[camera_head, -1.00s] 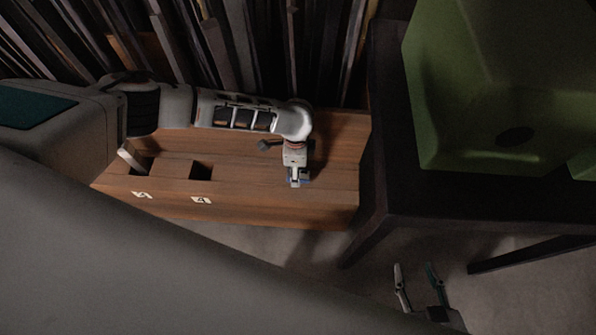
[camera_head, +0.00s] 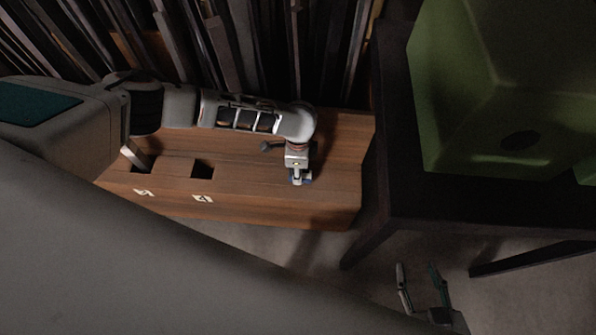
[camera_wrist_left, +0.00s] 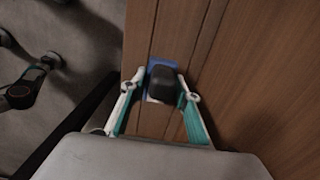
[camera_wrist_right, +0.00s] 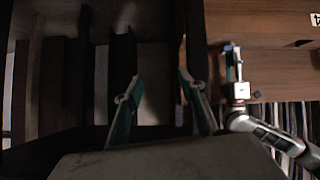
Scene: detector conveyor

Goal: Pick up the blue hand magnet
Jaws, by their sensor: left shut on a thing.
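The blue hand magnet (camera_wrist_left: 155,66) has a blue base and a dark, rounded grip. It is at the wooden conveyor top (camera_head: 335,160) in the left wrist view, and a little of its blue shows in the head view (camera_head: 308,178). My left gripper (camera_head: 298,181) points down over it, with its fingers shut on the dark grip from both sides. I cannot tell whether the magnet still touches the wood. My right gripper (camera_head: 417,268) is open and empty, low over the floor and away from the magnet.
Two square holes with number labels, one of them here (camera_head: 203,169), are in the wooden top left of my left gripper. A dark knob (camera_head: 268,146) is beside my left wrist. A dark table (camera_head: 400,190) with a green box (camera_head: 470,110) stands to the right. Dark upright panels line the back.

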